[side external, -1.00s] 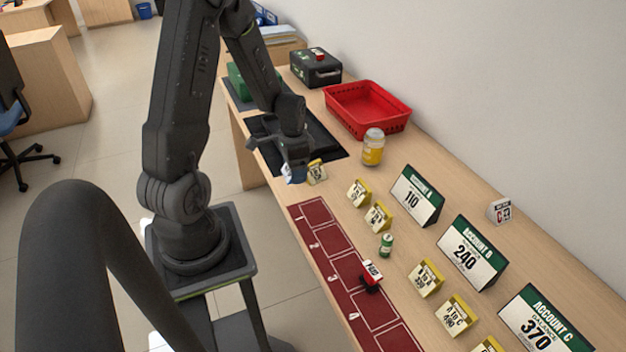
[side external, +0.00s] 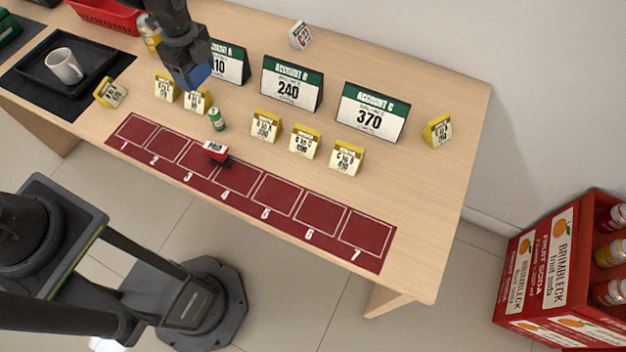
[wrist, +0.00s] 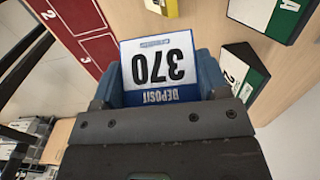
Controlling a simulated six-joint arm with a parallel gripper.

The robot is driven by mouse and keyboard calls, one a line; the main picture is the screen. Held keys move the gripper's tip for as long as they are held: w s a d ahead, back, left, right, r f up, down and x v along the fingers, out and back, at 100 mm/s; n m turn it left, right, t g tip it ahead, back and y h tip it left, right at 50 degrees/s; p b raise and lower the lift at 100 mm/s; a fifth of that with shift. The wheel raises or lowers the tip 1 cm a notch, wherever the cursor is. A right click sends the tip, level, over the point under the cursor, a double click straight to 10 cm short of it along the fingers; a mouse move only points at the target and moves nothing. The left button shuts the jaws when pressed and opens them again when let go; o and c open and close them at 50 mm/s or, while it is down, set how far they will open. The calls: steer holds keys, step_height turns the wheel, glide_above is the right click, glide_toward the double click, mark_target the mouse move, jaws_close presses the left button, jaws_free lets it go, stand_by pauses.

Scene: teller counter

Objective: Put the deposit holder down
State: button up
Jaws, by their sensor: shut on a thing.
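My gripper (wrist: 160,90) is shut on the deposit holder (wrist: 158,62), a blue and white sign reading "DEPOSIT 370", upside down in the wrist view. In the side view, my gripper (side external: 195,78) is over the counter's back left part, by the ACCOUNT A sign (side external: 232,60), partly hiding it. The blue of the held holder shows at its tip; its face is turned away there. The ACCOUNT B sign (side external: 290,84) reads 240 and the ACCOUNT C sign (side external: 370,112) reads 370.
Several small yellow slip stands (side external: 266,126) stand before the signs. A black tray (side external: 35,75) holds a white mug (side external: 64,66). Counter right of the ACCOUNT C sign is mostly clear.

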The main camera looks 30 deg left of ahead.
steer(key=d+m, duration=0.3)
steer(key=d, duration=0.3)
steer(key=d+m, duration=0.3)
steer(key=d, duration=0.3)
steer(key=d+m, duration=0.3)
steer(key=d, duration=0.3)
steer(key=shift+w+d+m, duration=0.35)
steer(key=shift+m, duration=0.05)
steer(key=s+d+m, duration=0.5)
steer(key=d+m, duration=0.2)
steer(key=d, duration=0.7)
steer(key=m, duration=0.1)
glide_above(366, 219)
step_height(366, 219, down, 7)
steer(key=shift+a+r, duration=0.15)
steer(key=shift+s+f, duration=0.1)
steer(key=shift+f, duration=2)
steer(key=o, duration=0.9)
steer(key=shift+f, duration=0.15)
